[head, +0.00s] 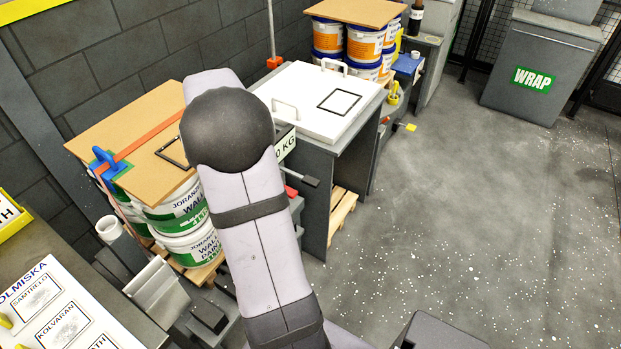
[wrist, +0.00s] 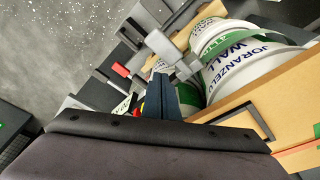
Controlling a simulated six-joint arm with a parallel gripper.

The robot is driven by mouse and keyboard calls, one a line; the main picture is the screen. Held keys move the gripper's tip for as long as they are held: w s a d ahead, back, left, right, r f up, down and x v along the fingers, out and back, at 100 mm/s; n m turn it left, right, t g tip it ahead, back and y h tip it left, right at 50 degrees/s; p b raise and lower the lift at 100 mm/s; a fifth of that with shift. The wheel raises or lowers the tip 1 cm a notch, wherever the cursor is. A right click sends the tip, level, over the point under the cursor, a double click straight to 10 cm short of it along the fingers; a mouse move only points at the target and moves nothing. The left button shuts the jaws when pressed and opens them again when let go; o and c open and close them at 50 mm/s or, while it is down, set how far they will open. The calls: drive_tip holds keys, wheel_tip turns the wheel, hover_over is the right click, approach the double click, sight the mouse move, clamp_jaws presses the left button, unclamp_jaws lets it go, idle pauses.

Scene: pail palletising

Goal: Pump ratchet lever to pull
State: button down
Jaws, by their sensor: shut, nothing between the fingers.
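The blue ratchet with its lever (head: 104,160) sits on the left edge of a brown top board (head: 125,128), over a green patch. An orange strap (head: 150,143) runs from it across the board, and part of the strap shows in the wrist view (wrist: 297,150). The ratchet is not visible in the wrist view. The board lies on stacked white pails with green labels (head: 185,225). My gripper's dark fingers (wrist: 165,95) are shut and empty near the pails' side in the wrist view. In the head view my arm hides the gripper, apart from the ratchet.
A white-topped grey cabinet (head: 307,92) stands right of the pails. A second board-topped pail stack (head: 350,45) is behind it. A grey WRAP bin (head: 540,65) stands far right. A labelled panel (head: 55,310) is at front left. The floor at right is clear.

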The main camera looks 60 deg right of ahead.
drive_tip(key=s+d+f+m+b, duration=0.1)
drive_tip(key=d+f+m+b, duration=0.1)
drive_tip(key=d, duration=0.5)
drive_tip(key=s+d+f+m+b, duration=0.1)
drive_tip(key=d+f+m+b, duration=0.1)
drive_tip(key=d, duration=0.5)
drive_tip(key=m+g+h+b, duration=0.1)
drive_tip(key=m+b, duration=0.1)
drive_tip(key=m, duration=0.1)
hover_over(312, 180)
drive_tip(key=a, duration=0.4)
wheel_tip(312, 180, down, 2)
drive_tip(key=shift+s+f, duration=0.15)
drive_tip(key=shift+f, duration=0.15)
drive_tip(key=x, duration=0.4)
drive_tip(key=p+x, duration=0.1)
drive_tip(key=x, duration=0.4)
drive_tip(key=p+x, duration=0.1)
drive_tip(key=x, duration=0.3)
drive_tip(key=shift+s+a+f, duration=0.15)
drive_tip(key=shift+a+f, duration=0.15)
drive_tip(key=shift+f, duration=0.1)
